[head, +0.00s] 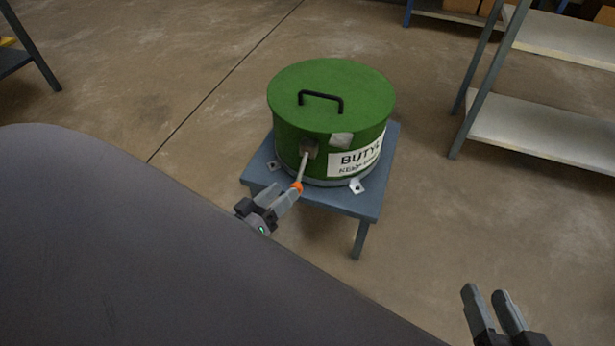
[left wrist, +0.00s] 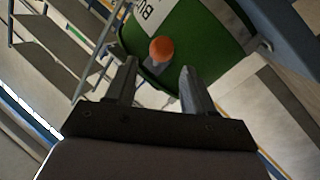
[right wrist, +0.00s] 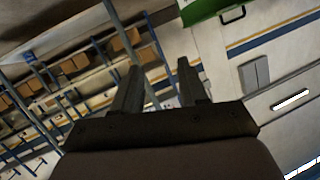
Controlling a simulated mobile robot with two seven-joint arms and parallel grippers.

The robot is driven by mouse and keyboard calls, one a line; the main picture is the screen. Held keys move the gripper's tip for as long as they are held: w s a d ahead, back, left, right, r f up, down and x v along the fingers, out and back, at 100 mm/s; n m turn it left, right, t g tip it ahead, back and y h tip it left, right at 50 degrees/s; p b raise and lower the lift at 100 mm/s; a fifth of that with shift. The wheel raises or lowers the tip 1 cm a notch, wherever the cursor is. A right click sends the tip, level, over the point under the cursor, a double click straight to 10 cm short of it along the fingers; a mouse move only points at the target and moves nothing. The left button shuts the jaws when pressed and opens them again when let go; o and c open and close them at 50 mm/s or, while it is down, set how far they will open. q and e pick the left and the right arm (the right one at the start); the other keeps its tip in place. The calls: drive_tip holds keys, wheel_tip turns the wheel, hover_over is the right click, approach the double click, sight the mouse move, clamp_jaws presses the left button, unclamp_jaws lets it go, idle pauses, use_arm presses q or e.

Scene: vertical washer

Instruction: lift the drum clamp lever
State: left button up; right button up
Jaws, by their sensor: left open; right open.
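The green drum (head: 320,110) stands on a small blue-grey table and has a black handle on its lid. The clamp lever (head: 303,168) is a thin metal rod with an orange tip, slanting down from a bracket on the drum's front. My left gripper (head: 278,194) is open beside the orange tip. In the left wrist view the orange knob (left wrist: 161,48) shows ahead of and between the open fingers (left wrist: 158,82), against the green drum (left wrist: 195,50). Whether a finger touches it I cannot tell. My right gripper (head: 492,298) is open and empty, well away from the drum.
The small table (head: 372,200) carries the drum, with metal tabs at the drum's base. A shelf rack (head: 540,133) stands at the right, and a table edge (head: 15,60) shows at far left. The floor around is clear.

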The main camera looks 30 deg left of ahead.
sight(299, 176)
use_arm(q)
drive_tip(key=w, duration=0.1)
drive_tip(key=w+b, duration=0.1)
drive_tip(key=w, duration=0.1)
drive_tip(key=w+b, duration=0.1)
drive_tip(key=w, duration=0.1)
drive_tip(key=shift+w+d, duration=0.25)
drive_tip(key=shift+d, duration=0.1)
drive_tip(key=shift+w+d, duration=0.1)
drive_tip(key=shift+w, duration=0.5)
drive_tip(key=shift+r, duration=0.1)
use_arm(e)
drive_tip(key=shift+s+d+n+t+h, duration=0.3)
drive_tip(key=shift+d+n+t, duration=0.15)
drive_tip(key=shift+d, duration=0.25)
use_arm(q)
clamp_jaws()
use_arm(e)
drive_tip(key=shift+r, duration=0.15)
